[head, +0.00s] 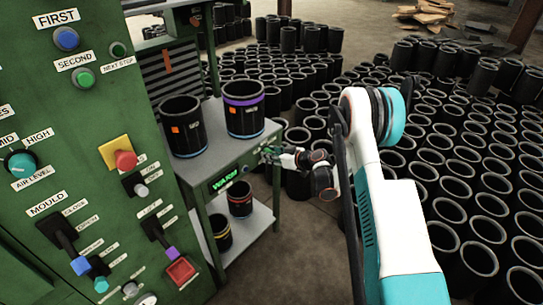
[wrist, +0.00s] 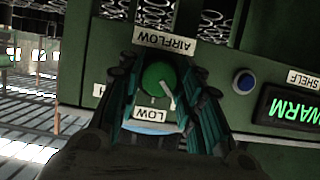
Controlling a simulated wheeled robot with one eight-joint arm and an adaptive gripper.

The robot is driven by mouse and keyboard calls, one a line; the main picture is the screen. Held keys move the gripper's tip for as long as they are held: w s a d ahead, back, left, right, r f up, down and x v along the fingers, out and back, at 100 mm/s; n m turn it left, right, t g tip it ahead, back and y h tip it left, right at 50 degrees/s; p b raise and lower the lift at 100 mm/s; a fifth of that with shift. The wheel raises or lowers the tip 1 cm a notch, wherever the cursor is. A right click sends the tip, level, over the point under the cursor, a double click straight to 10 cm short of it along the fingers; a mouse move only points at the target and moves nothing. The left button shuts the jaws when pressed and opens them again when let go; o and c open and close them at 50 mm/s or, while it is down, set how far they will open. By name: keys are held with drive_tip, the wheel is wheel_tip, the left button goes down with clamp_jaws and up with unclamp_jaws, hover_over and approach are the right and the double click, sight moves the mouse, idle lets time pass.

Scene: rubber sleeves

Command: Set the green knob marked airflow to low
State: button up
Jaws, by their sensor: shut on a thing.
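The green airflow knob (wrist: 155,75) sits on the front edge of the machine's side table, below the AIRFLOW label (wrist: 164,40), which reads upside down in the wrist view. My gripper (wrist: 160,82) has one finger on each side of the knob and is shut on it. The knob's pale pointer mark slants down and right in the wrist view, off to the side of the LOW label (wrist: 150,114). Another label (wrist: 98,90) at left is mostly hidden by a finger. In the head view my gripper (head: 270,154) is at the table's front edge, covering the knob.
A lit WARM display (head: 223,179) and a blue button (wrist: 244,81) are beside the knob. Black sleeves (head: 245,117) stand on the table top. The green control panel (head: 100,205) fills the left. Many rubber sleeves (head: 430,155) crowd the floor behind my arm.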

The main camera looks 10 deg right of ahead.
drive_tip(key=shift+m, duration=0.3)
drive_tip(key=m+g+y, duration=0.1)
drive_tip(key=m, duration=0.1)
drive_tip(key=m+y, duration=0.2)
drive_tip(key=m, duration=0.1)
drive_tip(key=shift+w+d+f+g+y, duration=0.1)
drive_tip(key=shift+d+g+y, duration=0.05)
drive_tip(key=shift+g+y, duration=0.2)
drive_tip(key=shift+m, duration=0.3)
idle(0.3)
drive_tip(key=o, duration=1)
drive_tip(key=v, duration=1.2)
